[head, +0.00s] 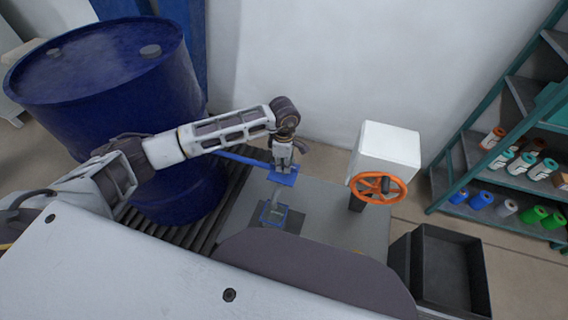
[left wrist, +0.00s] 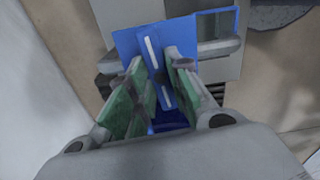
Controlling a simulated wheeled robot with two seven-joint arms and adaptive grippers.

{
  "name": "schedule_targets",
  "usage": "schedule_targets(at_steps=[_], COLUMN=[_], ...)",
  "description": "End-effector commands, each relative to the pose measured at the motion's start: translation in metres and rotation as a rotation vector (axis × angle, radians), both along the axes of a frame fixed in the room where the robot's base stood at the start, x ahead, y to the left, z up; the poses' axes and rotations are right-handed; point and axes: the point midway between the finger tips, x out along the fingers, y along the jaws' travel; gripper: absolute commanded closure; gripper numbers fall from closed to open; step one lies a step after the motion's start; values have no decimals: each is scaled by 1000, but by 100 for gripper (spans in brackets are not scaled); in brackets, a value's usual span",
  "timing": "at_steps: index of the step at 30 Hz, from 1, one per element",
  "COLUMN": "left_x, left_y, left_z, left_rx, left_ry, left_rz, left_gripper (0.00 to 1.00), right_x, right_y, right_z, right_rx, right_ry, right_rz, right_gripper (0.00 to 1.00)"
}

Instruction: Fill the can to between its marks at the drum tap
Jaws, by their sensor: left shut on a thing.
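The blue drum (head: 110,90) stands at the left in the head view. A thin blue bar (head: 240,158) runs from its side toward my left gripper (head: 284,170). My left gripper points down and is shut on a blue flat piece (head: 285,180), which looks like the tap handle. In the left wrist view this blue piece (left wrist: 128,42) sits between the green-padded fingers (left wrist: 155,85). Below it, a small clear can with blue edges (head: 272,214) stands on a dark square plate. Its marks and level are too small to read. My right gripper is not in view.
A white box (head: 388,145) with an orange handwheel (head: 378,187) stands right of the can. A black open bin (head: 440,270) is at the lower right. A teal shelf (head: 490,160) holds several bottles and rolls. Rollers (head: 165,232) lie under the drum.

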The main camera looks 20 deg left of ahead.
Motion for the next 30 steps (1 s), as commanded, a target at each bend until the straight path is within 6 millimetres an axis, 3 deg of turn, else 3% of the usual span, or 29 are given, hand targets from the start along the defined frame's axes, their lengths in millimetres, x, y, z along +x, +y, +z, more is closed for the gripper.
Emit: schedule_targets(at_steps=[9, 23, 30], left_x=[1, 1, 1], left_y=[0, 0, 0], left_z=[0, 0, 1], left_rx=[0, -1, -1], left_ry=[-2, -2, -2], left_rz=[202, 541, 656], left_gripper=[100, 100, 100], right_x=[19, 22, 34], right_y=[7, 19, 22], right_z=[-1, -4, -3], right_rx=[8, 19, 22], right_ry=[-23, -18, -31], right_rz=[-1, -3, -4], right_gripper=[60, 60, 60])
